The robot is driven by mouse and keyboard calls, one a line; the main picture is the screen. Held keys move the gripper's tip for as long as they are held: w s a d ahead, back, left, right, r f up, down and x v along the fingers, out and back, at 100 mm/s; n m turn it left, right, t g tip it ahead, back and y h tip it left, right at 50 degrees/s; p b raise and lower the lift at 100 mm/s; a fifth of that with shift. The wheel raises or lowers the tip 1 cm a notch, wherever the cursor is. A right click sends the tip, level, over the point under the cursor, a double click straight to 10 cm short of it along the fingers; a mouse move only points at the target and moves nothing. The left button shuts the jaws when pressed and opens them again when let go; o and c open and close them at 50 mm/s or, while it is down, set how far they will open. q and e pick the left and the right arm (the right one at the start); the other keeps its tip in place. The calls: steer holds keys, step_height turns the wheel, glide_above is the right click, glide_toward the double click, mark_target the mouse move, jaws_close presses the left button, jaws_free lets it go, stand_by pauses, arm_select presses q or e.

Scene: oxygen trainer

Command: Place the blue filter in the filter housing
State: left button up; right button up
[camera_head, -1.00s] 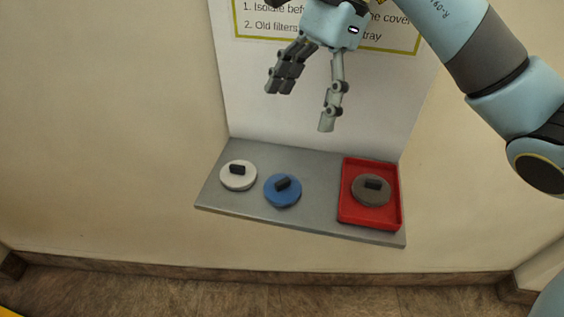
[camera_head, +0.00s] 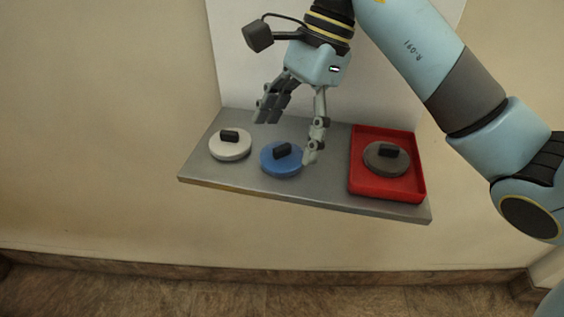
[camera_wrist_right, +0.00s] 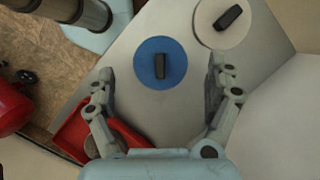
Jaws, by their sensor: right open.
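The blue filter (camera_head: 281,160) is a round disc with a black grip bar on top, lying on the grey shelf (camera_head: 330,192) between a white disc and a red tray. My right gripper (camera_head: 287,141) is open and empty above the blue filter, its fingers spread to either side of it in the head view. In the right wrist view the blue filter (camera_wrist_right: 160,63) shows beyond and between the open fingertips (camera_wrist_right: 160,70), apart from them. I cannot make out a filter housing in these frames. My left gripper is not in view.
A white disc (camera_head: 229,146) with a black grip lies left of the blue filter. A red tray (camera_head: 391,193) at the right holds a grey-brown disc (camera_head: 386,160). A white panel (camera_head: 233,65) stands behind the shelf. The shelf's front strip is clear.

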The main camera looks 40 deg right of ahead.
mark_target(281, 159)
steer(key=shift+x, duration=1.05)
steer(key=shift+c, duration=0.2)
steer(key=c, duration=1.4)
steer(key=shift+c, duration=0.6)
